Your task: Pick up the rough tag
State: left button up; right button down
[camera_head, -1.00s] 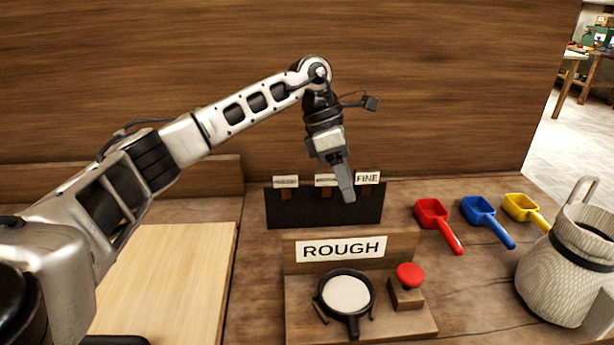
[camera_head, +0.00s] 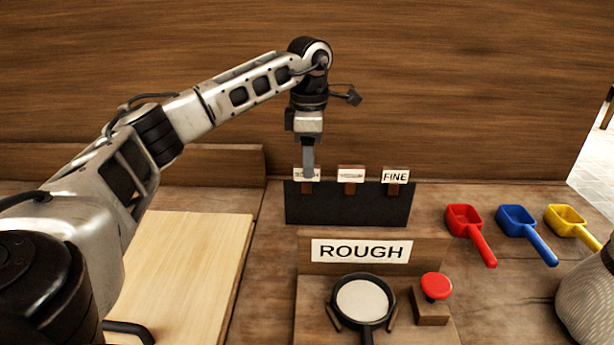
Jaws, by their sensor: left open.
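Three small white tags on wooden stems stand in a row in a dark rack (camera_head: 346,208). The left tag (camera_head: 301,175) is partly covered by my gripper, and its word is hard to read. The middle tag (camera_head: 351,173) is too small to read. The right tag (camera_head: 396,177) reads FINE. My left gripper (camera_head: 308,176) points down at the left tag, its fingers in front of or around it; I cannot tell which. It is open, though its jaw gap does not show from this side. My right gripper is not in view.
A ROUGH sign (camera_head: 361,251) stands in front of the rack, above a round sieve (camera_head: 362,300) and a red button (camera_head: 436,287). Red (camera_head: 466,222), blue (camera_head: 518,222) and yellow (camera_head: 567,219) scoops lie to the right. A pale board (camera_head: 185,265) lies left.

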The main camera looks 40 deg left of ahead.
pick_arm(q)
jog(key=shift+a+f, duration=0.2)
jog(key=shift+f, duration=1.15)
jog(key=shift+a+f, duration=0.15)
jog(key=shift+f, duration=1.15)
jog(key=c, duration=1.1)
